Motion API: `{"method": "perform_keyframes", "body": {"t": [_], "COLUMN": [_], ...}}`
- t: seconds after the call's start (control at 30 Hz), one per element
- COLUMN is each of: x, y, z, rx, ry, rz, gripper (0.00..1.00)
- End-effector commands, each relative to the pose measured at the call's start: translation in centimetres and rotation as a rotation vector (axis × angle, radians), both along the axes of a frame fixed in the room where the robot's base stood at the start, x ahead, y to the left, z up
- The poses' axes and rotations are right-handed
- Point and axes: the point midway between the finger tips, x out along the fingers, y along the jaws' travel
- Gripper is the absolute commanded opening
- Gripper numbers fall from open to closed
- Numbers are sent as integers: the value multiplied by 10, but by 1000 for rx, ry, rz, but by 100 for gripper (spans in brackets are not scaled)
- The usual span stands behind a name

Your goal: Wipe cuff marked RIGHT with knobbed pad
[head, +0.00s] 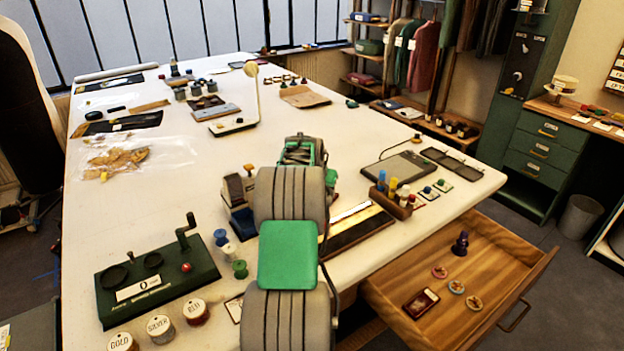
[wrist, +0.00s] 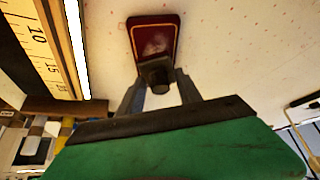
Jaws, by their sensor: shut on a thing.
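My gripper (wrist: 159,86) is shut on the dark knob of a small dark pad (wrist: 154,68) in the wrist view. The pad sits over the near end of a dark red cuff with a gold border (wrist: 140,30). A pale smudge shows on the cuff's middle, just beyond the pad. The cuff lies on the white speckled tabletop. No RIGHT mark can be read on it. Whether the pad touches the cuff is hard to tell. In the head view my arm hides the pad and the cuff.
A ruler (wrist: 38,45) lies left of the cuff in the wrist view. A wooden rack (head: 393,203) of coloured bottles, a grey tablet (head: 403,167) and an open drawer (head: 465,310) are at right. A green crank machine (head: 155,275) and spools stand at left.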

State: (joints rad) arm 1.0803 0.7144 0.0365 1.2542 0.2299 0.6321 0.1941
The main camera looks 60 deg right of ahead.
Motion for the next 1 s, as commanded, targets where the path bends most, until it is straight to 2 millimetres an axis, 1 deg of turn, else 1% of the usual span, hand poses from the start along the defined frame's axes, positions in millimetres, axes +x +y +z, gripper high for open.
{"method": "perform_keyframes", "body": {"t": [0.07,0.6,0.67,0.73,0.87,1.0], "x": [-1,-5,-4,-2,-1,3], "y": [8,54,55,55,57,58], "z": [-5,-3,6,23,33,47], "rx": [3,5,3,-1,3,1], "ry": [1,2,2,-1,2,0], "rz": [0,-9,-8,-5,-2,4], "gripper": [0,0,0,0,0,0]}}
